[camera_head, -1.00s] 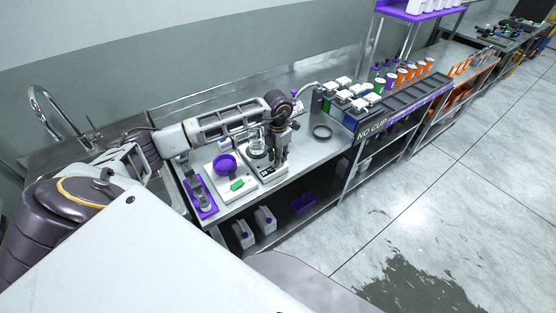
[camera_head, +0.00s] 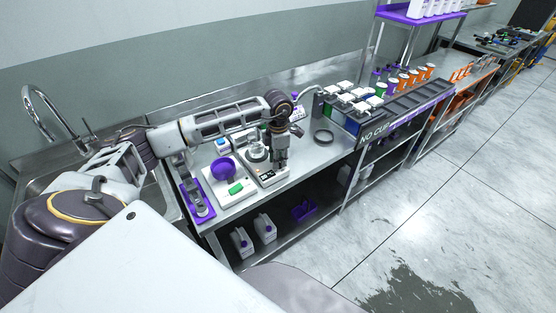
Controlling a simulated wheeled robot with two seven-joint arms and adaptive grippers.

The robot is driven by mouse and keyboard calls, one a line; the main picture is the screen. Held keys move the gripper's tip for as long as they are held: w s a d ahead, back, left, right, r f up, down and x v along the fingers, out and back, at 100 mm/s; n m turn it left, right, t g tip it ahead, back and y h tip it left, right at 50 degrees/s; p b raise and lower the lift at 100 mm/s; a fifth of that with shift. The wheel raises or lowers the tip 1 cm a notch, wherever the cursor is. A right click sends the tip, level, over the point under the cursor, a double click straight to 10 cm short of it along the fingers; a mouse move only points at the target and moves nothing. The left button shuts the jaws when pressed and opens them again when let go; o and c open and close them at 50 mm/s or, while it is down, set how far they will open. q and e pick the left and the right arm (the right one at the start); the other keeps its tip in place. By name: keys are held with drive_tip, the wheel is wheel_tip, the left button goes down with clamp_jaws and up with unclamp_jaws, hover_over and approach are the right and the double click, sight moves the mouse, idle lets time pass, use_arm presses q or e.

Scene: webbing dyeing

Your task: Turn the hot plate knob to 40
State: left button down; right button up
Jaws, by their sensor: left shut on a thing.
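The hot plate (camera_head: 252,170) stands on the steel bench, with a dark control panel (camera_head: 267,176) on its front. A clear glass vessel (camera_head: 258,152) sits on top of it. My left gripper (camera_head: 281,168) points down at the front right of the hot plate, at the panel's right end. It is shut on the knob, which the fingers hide. The knob's setting is too small and covered to read. My right gripper is not in view.
A sink with a faucet (camera_head: 50,115) is at left.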

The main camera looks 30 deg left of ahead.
use_arm(q)
drive_tip(key=shift+r, duration=0.1)
drive_tip(key=c, duration=1.3)
unclamp_jaws()
drive_tip(key=shift+o, duration=0.2)
wheel_tip(320, 180, up, 12)
